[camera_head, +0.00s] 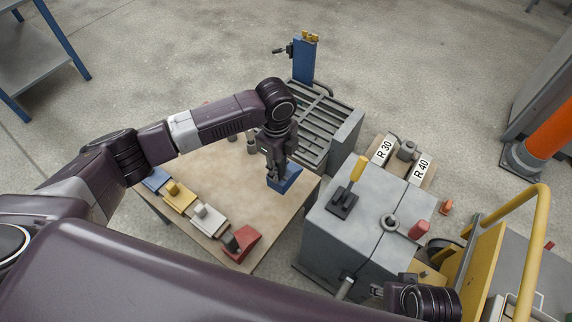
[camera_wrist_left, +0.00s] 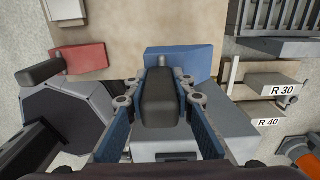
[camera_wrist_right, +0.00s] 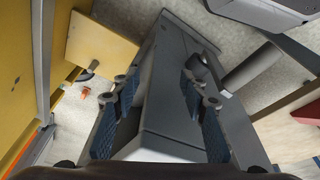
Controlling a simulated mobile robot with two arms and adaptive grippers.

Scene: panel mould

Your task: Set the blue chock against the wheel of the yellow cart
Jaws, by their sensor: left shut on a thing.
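The blue chock (camera_head: 286,180) is a wedge block with a dark grey handle. My left gripper (camera_head: 275,160) is shut on that handle, with the chock over the right part of the wooden table. The left wrist view shows the chock (camera_wrist_left: 208,62) beyond the gripped handle (camera_wrist_left: 159,98). The yellow cart (camera_head: 480,268), with a tall yellow rail, stands at the lower right. A dark round wheel (camera_head: 440,248) shows partly beside it, behind the grey cabinet. My right gripper (camera_wrist_right: 158,100) is open and empty near the cabinet, with the cart at left in its view.
The grey cabinet (camera_head: 350,235) stands between table and cart. A slatted grey rack (camera_head: 318,125) is behind.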

